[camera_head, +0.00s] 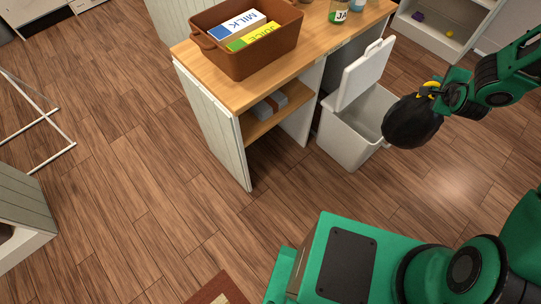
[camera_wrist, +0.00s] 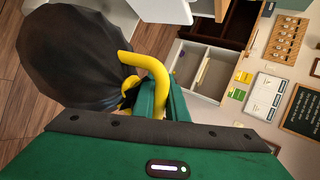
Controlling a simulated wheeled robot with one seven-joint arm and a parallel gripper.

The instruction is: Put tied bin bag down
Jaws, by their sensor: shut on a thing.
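The tied bin bag (camera_head: 411,122) is black, with a yellow tie at its neck. My gripper (camera_head: 436,89) is shut on the yellow tie, and the bag hangs from it beside the white bin (camera_head: 350,140). In the wrist view the bag (camera_wrist: 72,58) fills the upper left, and the yellow loop runs to my gripper (camera_wrist: 150,92). The bin stands on the wood floor with its lid (camera_head: 366,72) raised. The bag covers part of the bin's right side. I cannot tell how high above the floor the bag is.
A wooden counter (camera_head: 235,92) with a shelf stands left of the bin. On it are a brown basket (camera_head: 240,62) with milk and juice cartons, and jars. A white open box unit (camera_head: 430,38) is at the back right. Floor (camera_head: 150,170) in front of the counter is clear.

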